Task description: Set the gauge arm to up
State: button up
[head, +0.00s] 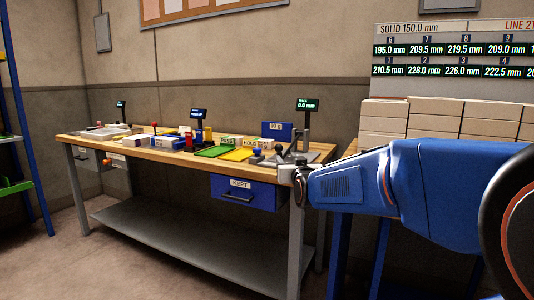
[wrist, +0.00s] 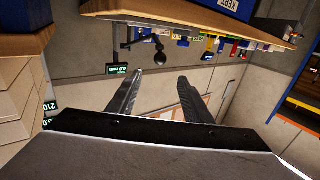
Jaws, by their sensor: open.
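The gauge (head: 306,130) stands at the right end of the workbench, a grey post with a small display (head: 307,104) reading 0.0 mm. Its arm, with a dark ball knob (head: 280,150), shows low beside the post; its exact setting is hard to tell. In the wrist view, which is upside down, the display (wrist: 117,69) and the ball knob (wrist: 159,57) appear beyond my fingers. My gripper (wrist: 160,76) is open and empty, apart from the knob. In the head view my gripper (head: 290,172) is at the bench's front right corner, partly hidden by its own wrist.
The workbench (head: 160,153) carries green and yellow mats, small labelled blocks and other displays (head: 197,113). A blue KEPT drawer (head: 243,192) hangs under its front edge. Stacked reams (head: 455,125) stand at the right, below a readings board (head: 450,55). Floor in front is clear.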

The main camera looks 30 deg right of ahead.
aim_at(279, 149)
jog(key=x, duration=1.7)
jog(key=shift+w, duration=0.2)
grip_shut()
